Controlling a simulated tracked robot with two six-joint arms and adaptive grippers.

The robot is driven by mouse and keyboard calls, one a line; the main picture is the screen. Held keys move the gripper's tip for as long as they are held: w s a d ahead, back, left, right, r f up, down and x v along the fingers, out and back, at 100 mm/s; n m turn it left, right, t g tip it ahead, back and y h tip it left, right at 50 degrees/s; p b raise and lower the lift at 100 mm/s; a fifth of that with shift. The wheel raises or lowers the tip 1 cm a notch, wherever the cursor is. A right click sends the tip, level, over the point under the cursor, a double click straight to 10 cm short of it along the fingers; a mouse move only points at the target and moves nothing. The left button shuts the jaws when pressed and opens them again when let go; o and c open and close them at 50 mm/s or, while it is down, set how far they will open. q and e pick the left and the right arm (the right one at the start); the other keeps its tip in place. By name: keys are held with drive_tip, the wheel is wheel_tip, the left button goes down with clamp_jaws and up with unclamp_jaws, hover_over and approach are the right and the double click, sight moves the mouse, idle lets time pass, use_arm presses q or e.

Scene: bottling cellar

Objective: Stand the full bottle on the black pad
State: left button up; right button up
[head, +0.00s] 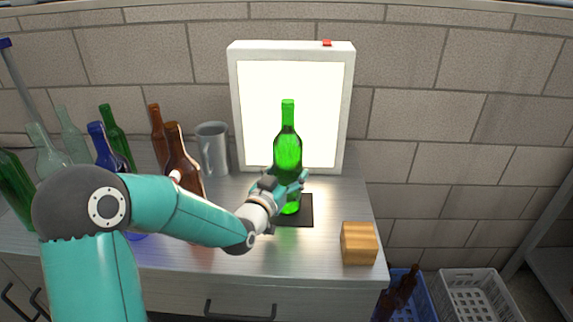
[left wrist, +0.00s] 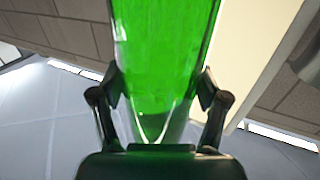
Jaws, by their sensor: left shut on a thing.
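A green bottle (head: 287,150) stands upright in front of the lit panel, its lower end over the black pad (head: 304,210). Whether its base touches the pad I cannot tell. My left gripper (head: 287,186) is shut around the lower part of the bottle. In the left wrist view the green glass (left wrist: 165,60) fills the space between the two fingers of the gripper (left wrist: 160,92). The gripper and wrist hide part of the bottle and pad in the head view. My right gripper does not show.
A white-framed light panel (head: 236,110) stands close behind the bottle. A wooden block (head: 359,244) sits right of the pad. A grey jug (head: 213,150) and several bottles, one brown (head: 180,160), crowd the left. Crates (head: 480,295) stand below the counter's right edge.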

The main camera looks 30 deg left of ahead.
use_arm(q)
drive_tip(key=o, duration=1.4)
drive_tip(key=shift+f, duration=0.15)
drive_tip(key=o, duration=0.4)
drive_tip(key=shift+s, duration=0.1)
drive_tip(key=s, duration=0.2)
drive_tip(key=s+b, duration=0.1)
drive_tip(key=s, duration=0.2)
drive_tip(key=s+d, duration=0.1)
drive_tip(key=s, duration=0.2)
drive_tip(key=shift+d, duration=0.1)
drive_tip(key=shift+s+d+b, duration=0.2)
drive_tip(key=shift+s+b, duration=0.75)
drive_tip(key=shift+b, duration=0.1)
drive_tip(key=shift+s+d+b, duration=0.15)
drive_tip(key=shift+s+b, duration=0.8)
drive_tip(key=shift+b, duration=0.1)
